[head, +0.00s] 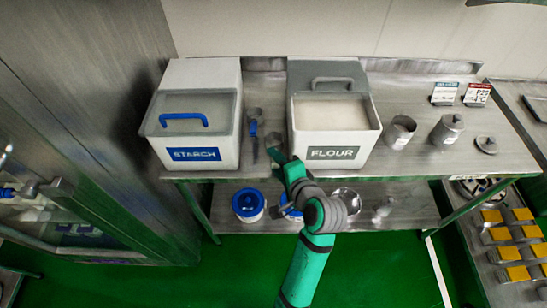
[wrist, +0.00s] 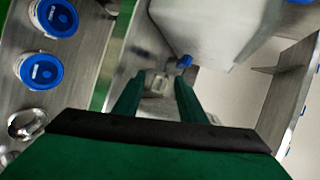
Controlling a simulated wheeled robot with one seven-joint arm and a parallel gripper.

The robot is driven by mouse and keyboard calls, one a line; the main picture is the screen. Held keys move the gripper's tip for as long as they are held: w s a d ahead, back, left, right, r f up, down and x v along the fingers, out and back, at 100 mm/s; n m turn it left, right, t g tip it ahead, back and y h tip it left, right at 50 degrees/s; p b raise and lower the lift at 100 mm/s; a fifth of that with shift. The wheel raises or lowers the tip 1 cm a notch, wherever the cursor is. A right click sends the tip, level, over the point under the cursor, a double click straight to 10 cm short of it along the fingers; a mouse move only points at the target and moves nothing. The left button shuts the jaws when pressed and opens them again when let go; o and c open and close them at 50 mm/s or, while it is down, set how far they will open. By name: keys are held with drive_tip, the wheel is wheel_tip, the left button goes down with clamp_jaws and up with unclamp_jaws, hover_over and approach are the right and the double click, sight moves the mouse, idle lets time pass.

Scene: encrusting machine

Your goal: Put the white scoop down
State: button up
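My gripper (head: 277,155) is at the front edge of the upper steel shelf, between the starch bin (head: 192,118) and the flour bin (head: 333,128). In the wrist view its two green fingers (wrist: 157,82) are apart. A small pale grey piece (wrist: 154,80) shows between the fingertips; I cannot tell whether it is touched or lies beyond them. No white scoop can be made out for certain. A scoop with a blue handle (head: 254,144) lies between the bins, left of my gripper. A blue piece also shows in the wrist view (wrist: 184,61).
Open metal canister (head: 400,132), lidded canister (head: 447,129) and a loose lid (head: 487,145) stand right of the flour bin. Blue-lidded tubs, one clearly visible (head: 248,204), stand on the lower shelf. The upper shelf's right front is clear. A tall steel cabinet (head: 95,110) stands left.

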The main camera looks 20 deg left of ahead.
drive_tip(key=v, duration=0.9)
drive_tip(key=s+d+f+t+h, duration=0.4)
drive_tip(key=s+f+h, duration=0.3)
drive_tip(key=s+f, duration=0.5)
drive_tip(key=s+d+r+n+t+h, duration=0.1)
drive_tip(key=s+d+n, duration=0.1)
drive_tip(key=s+n, duration=0.7)
drive_tip(key=s, duration=0.6)
drive_tip(key=shift+n+t, duration=0.4)
drive_tip(key=shift+w+d, duration=0.15)
